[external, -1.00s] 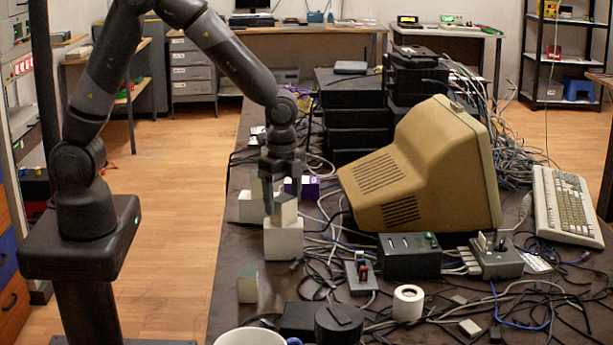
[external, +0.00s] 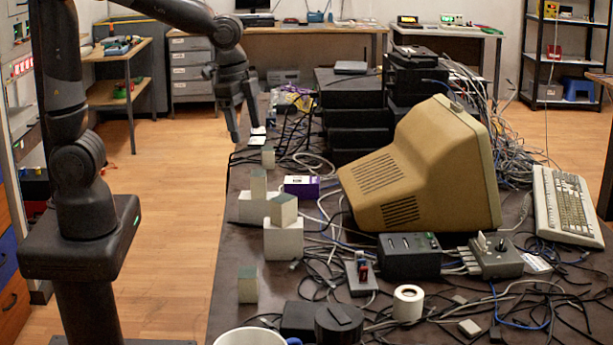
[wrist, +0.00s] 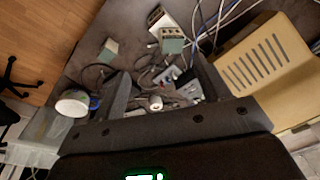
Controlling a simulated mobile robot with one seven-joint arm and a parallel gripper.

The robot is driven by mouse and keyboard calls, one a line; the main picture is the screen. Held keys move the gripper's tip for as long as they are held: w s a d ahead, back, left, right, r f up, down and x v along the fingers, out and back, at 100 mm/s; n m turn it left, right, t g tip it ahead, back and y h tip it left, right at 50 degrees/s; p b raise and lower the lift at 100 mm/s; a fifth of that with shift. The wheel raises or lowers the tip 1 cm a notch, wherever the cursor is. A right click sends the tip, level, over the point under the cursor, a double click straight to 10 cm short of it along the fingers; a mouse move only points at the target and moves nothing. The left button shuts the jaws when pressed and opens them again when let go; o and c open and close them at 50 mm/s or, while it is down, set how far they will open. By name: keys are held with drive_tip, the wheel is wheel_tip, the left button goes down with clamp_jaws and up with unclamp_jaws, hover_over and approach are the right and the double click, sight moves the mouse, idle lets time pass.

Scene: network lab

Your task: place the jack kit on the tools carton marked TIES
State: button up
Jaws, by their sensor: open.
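Two white cartons stand on the dark table in the external view. The nearer carton (external: 283,241) has a small grey-green-topped box (external: 284,210) sitting on it, turned slightly. The farther carton (external: 252,208) bears another small box (external: 259,184). Similar small boxes stand on the table, one at the front (external: 248,285) and one at the back (external: 268,157). I cannot read any label, so I cannot tell which is the jack kit or the TIES carton. My gripper (external: 245,131) is open and empty, above the table's left edge, apart from all boxes. Its fingers show in the wrist view (wrist: 163,88).
A purple-and-white box (external: 300,187) lies beside the farther carton. A beige monitor (external: 425,170), black device stacks (external: 352,125) and tangled cables crowd the right side. A white mug (external: 250,337) stands at the front. Bare tabletop shows along the left edge.

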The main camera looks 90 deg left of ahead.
drive_tip(key=s+r+n+t, duration=0.1)
drive_tip(key=s+r+n, duration=0.1)
drive_tip(key=s, duration=0.6)
drive_tip(key=s+r+n+t, duration=0.2)
drive_tip(key=s+n, duration=0.1)
drive_tip(key=s, duration=0.5)
drive_tip(key=shift+a+r+n+t, duration=0.25)
drive_tip(key=shift+r+n+t, duration=0.05)
drive_tip(key=shift+n, duration=0.1)
